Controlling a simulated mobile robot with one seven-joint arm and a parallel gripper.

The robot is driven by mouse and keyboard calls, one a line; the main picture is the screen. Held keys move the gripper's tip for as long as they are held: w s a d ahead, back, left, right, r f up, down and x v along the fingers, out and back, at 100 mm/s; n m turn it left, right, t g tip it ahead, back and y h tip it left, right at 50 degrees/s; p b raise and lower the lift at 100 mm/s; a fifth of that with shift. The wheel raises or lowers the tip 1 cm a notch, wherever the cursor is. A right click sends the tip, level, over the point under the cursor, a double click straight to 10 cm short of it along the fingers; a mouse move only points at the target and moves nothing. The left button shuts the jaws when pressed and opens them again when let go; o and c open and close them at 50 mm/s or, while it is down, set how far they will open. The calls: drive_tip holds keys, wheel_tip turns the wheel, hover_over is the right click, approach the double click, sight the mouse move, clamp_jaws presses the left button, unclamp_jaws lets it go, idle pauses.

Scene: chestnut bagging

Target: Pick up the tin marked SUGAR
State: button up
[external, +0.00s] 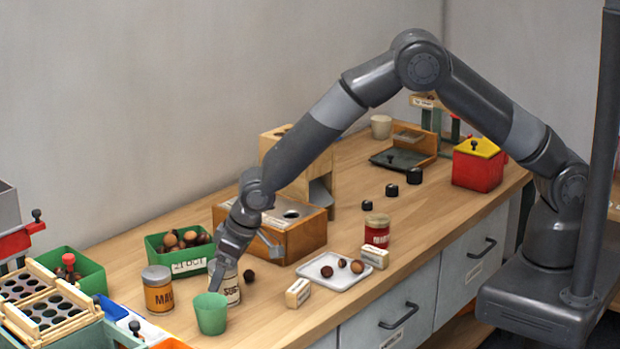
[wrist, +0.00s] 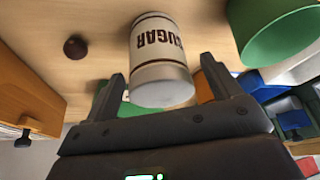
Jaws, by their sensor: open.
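The SUGAR tin (external: 232,291) is a white cylinder with dark lettering, standing on the bench and partly hidden by my gripper and the green cup. In the wrist view the tin (wrist: 158,50) appears with its label upside down, its near end between my two fingers. My gripper (external: 240,262) is open and reaches down at the tin; in the wrist view its fingertips (wrist: 162,72) lie on either side of the tin with visible gaps. I cannot tell whether either finger touches it.
A green cup (external: 211,314) stands close in front of the tin. An orange-labelled tin (external: 158,290) is to its left. A green bin (external: 160,247) of chestnuts and a wooden box (external: 300,240) stand behind. A loose chestnut (external: 249,276) and a small label block (external: 298,292) lie to the right.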

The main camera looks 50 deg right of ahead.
drive_tip(key=shift+x, duration=1.35)
drive_tip(key=c, duration=1.2)
